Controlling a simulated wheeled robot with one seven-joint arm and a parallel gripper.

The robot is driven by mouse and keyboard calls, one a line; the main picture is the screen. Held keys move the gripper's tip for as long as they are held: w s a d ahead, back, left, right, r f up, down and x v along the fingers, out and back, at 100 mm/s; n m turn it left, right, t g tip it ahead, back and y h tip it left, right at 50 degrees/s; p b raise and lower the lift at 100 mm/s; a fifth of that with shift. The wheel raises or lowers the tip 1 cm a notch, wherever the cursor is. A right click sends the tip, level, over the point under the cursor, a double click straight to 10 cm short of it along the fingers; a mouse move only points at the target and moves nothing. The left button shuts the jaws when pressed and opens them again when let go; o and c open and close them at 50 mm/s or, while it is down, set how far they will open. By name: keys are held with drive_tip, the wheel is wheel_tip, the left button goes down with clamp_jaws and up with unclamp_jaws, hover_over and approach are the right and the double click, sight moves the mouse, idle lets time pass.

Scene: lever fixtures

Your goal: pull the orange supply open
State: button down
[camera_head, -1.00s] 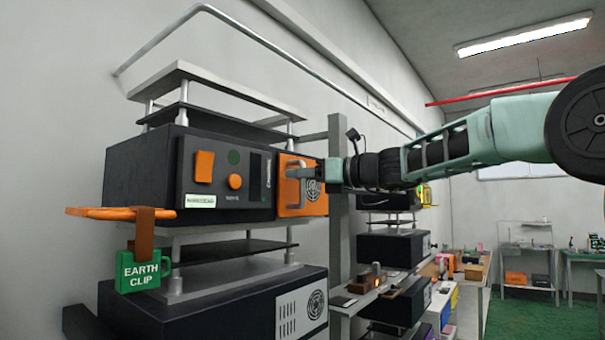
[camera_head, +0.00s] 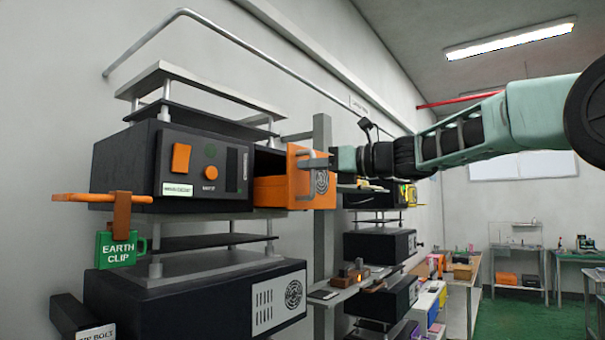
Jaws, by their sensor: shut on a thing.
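The orange supply (camera_head: 285,190) is a drawer-like module at the right end of a black unit (camera_head: 130,165). It stands partly out of its bay, with its orange side wall showing and a dark gap above it. Its front has a round vent and a grey handle (camera_head: 301,182). My gripper (camera_head: 312,163) reaches in from the right and is shut on the handle. The fingertips are small in this view and partly merge with the handle.
A green earth clip tag (camera_head: 117,249) hangs from an orange bar (camera_head: 100,199) at the left. Another black unit (camera_head: 200,310) is below. A grey post (camera_head: 323,230) stands just behind the supply. More shelves run along the wall; the floor at the far right is clear.

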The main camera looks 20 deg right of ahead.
drive_tip(key=v, duration=0.2)
drive_tip(key=b+v, duration=0.1)
drive_tip(key=v, duration=0.2)
drive_tip(key=shift+s+a+b, duration=0.15)
drive_tip(key=shift+s+b, duration=0.25)
drive_tip(key=shift+s, duration=0.2)
drive_tip(key=c, duration=1.5)
unclamp_jaws()
drive_tip(key=shift+c, duration=0.2)
drive_tip(key=b+v, duration=0.5)
drive_tip(key=v, duration=1.2)
drive_tip(key=shift+s, duration=0.15)
